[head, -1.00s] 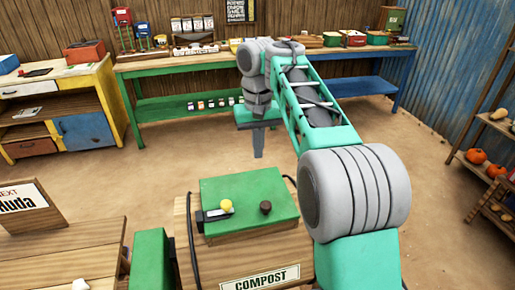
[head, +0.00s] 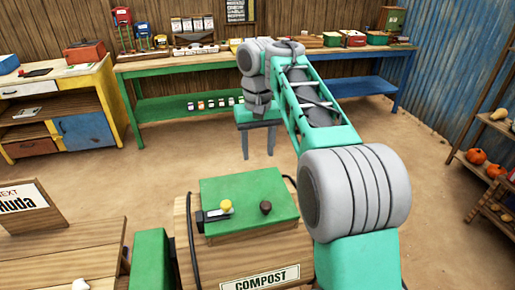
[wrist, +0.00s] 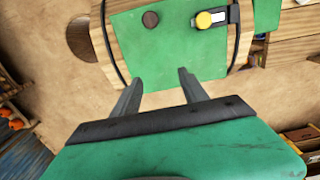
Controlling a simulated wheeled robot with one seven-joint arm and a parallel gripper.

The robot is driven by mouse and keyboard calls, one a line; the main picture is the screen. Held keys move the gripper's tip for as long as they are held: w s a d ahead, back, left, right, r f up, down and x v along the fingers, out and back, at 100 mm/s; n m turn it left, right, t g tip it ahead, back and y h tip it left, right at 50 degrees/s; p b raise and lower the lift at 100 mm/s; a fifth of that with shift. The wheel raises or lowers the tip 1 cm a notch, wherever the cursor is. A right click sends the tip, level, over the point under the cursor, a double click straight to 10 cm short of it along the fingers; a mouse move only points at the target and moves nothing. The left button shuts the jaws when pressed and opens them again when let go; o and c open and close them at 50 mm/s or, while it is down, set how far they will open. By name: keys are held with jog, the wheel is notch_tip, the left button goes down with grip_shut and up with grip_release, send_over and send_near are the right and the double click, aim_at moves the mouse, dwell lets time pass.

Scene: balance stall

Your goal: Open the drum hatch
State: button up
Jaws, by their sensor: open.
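The compost drum (head: 262,262) stands front centre in the head view, wood-sided with a "COMPOST" label. Its green hatch (head: 245,190) lies flat and shut on top, with a yellow knob (head: 226,205), a dark latch beside it and a brown knob (head: 265,207). In the wrist view the hatch (wrist: 170,50) fills the top middle, with the yellow knob (wrist: 204,20) and the brown knob (wrist: 150,19). My gripper (head: 258,153) is open and empty, beyond and above the drum. In the wrist view its two fingers (wrist: 160,80) point toward the hatch, apart from both knobs.
A wooden counter (head: 65,250) with a sign stands at the left. A green workbench (head: 190,65) runs along the back wall, and a yellow cabinet (head: 55,105) stands back left. Shelves with pumpkins (head: 485,165) are at the right. The floor between is clear.

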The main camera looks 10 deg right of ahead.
notch_tip(320, 180, up, 8)
jog(key=p, duration=0.6)
jog(key=shift+f, duration=0.15)
